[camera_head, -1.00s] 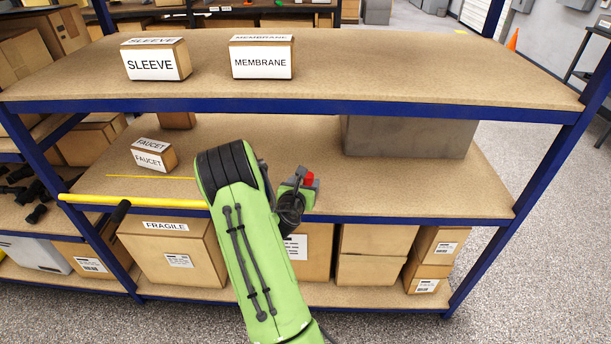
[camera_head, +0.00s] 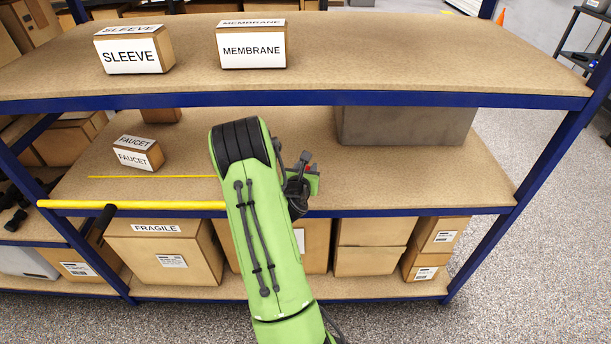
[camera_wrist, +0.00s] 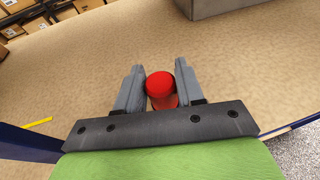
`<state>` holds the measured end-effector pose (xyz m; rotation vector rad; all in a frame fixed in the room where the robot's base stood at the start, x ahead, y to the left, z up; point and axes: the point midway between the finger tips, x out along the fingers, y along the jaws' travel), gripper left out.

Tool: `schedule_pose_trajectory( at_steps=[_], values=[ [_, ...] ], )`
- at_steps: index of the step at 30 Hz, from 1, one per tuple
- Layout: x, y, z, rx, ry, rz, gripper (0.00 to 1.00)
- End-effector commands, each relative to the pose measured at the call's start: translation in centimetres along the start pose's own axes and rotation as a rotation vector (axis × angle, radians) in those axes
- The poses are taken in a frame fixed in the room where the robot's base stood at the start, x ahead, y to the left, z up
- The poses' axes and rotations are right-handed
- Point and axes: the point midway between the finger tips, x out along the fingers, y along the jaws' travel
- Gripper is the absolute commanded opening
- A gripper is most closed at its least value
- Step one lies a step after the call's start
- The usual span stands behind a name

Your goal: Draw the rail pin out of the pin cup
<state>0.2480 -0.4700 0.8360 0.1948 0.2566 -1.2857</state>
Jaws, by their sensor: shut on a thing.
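My gripper (camera_head: 303,166) is at the front of the middle shelf, partly hidden behind my green arm. In the wrist view its two grey fingers (camera_wrist: 160,78) are shut on a red round-topped piece (camera_wrist: 160,86), which looks like the rail pin. Only a small bit of red shows between the fingers in the head view (camera_head: 307,168). The pin's lower end is hidden by the gripper's dark crossbar. I cannot make out the pin cup in either view, so I cannot tell whether the pin is still in it.
A yellow rail (camera_head: 150,205) with a black handle (camera_head: 104,224) runs along the middle shelf's front. A FAUCET box (camera_head: 138,153) stands left, a grey block (camera_head: 405,127) at the back right. SLEEVE (camera_head: 133,50) and MEMBRANE (camera_head: 251,45) boxes stand above. Cartons fill the bottom shelf.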

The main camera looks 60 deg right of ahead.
Motion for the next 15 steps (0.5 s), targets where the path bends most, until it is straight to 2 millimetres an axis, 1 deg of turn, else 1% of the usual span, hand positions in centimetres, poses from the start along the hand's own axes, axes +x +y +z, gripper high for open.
schedule_pose_trajectory(
  at_steps=[6,8,11,15],
  values=[
    [0.0,0.0,0.1,0.0,-0.002,0.0,0.04],
    [-0.1,0.0,0.5,0.0,-0.002,0.0,0.04],
    [-0.7,0.0,2.3,0.001,-0.003,0.0,0.04],
    [-1.8,0.0,6.1,0.002,-0.005,0.0,0.04]
  ],
)
